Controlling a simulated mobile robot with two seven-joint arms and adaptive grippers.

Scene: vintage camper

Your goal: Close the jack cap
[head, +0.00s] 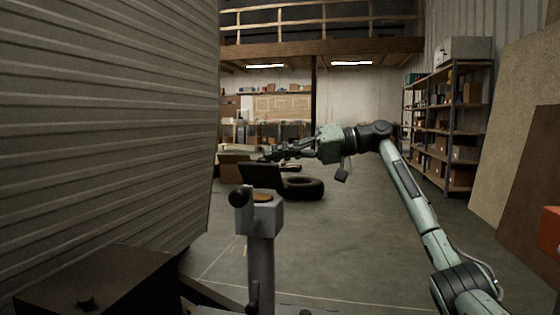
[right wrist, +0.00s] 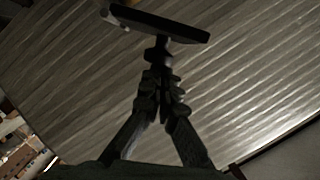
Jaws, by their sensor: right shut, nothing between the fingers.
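The trailer jack (head: 261,220) stands upright in the lower middle of the head view, a grey post with a square head and a dark knob on its left. Its black cap (head: 261,177) is raised, tilted up behind the head, and a brass-coloured round top (head: 262,197) shows below it. My right gripper (head: 268,157) is shut and empty, pointing left just above the cap's upper edge. In the right wrist view the shut fingertips (right wrist: 160,60) are close to the dark slab of the cap (right wrist: 165,24); I cannot tell whether they touch. My left gripper is out of view.
The ribbed camper wall (head: 110,120) fills the left side. A dark box (head: 90,280) sits at the lower left. A tyre (head: 303,188) lies on the floor behind the jack. Shelving (head: 445,130) and leaning boards are at the right. The floor right of the jack is clear.

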